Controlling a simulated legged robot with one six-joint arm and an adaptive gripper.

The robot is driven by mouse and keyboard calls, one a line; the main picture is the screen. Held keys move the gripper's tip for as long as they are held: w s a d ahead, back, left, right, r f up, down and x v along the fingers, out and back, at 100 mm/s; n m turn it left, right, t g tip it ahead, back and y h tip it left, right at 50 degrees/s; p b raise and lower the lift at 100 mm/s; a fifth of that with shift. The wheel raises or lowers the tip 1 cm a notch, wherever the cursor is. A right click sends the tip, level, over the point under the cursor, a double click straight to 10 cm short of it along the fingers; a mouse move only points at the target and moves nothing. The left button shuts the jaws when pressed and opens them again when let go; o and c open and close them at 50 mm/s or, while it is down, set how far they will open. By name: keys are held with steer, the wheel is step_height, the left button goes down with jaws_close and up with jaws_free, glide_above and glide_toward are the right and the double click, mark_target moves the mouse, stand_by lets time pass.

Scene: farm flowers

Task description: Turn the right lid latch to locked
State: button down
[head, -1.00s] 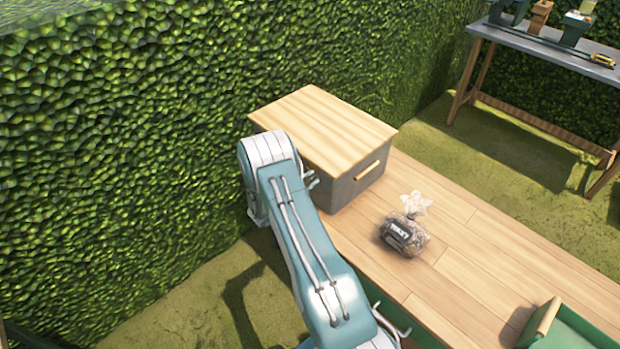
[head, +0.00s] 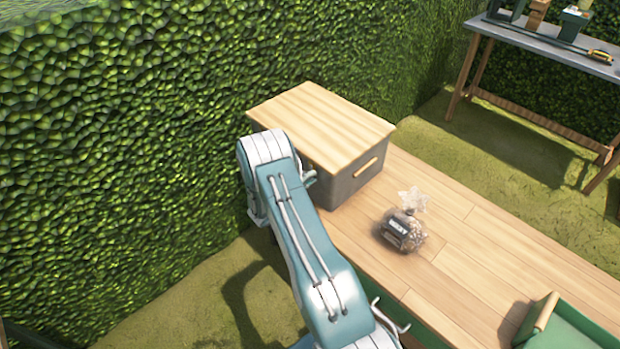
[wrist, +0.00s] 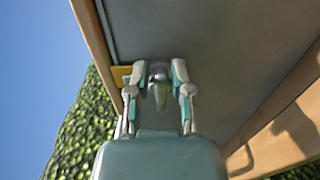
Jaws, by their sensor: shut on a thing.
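The lidded box (head: 350,186) stands on the wooden table, with a pale wooden lid (head: 322,115) lying flat on top. In the wrist view, its grey wall (wrist: 225,60) and the lid's edge (wrist: 93,35) show turned sideways. My gripper (wrist: 156,70) is at this wall close under the lid, its two fingers shut on a small grey-green latch (wrist: 159,92). A brass-coloured plate (wrist: 121,74) sits beside the left finger, by the lid. The head view hides the latch and the fingertips behind my arm. I cannot tell the latch's exact angle.
A clear bag (head: 402,231) with dark contents and a label sits on the table right of the box. A green tray (head: 575,335) with a wooden handle is at the lower right. A tall hedge (head: 120,130) runs behind. Another table (head: 550,45) stands at the upper right.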

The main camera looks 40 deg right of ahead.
steer(key=shift+a+f, duration=0.1)
steer(key=shift+f, duration=0.1)
stand_by(0.4)
steer(key=c, duration=0.6)
jaws_free()
steer(key=shift+w, duration=0.1)
steer(key=a, duration=1.2)
steer(key=shift+s, duration=0.4)
steer(key=shift+d, duration=0.1)
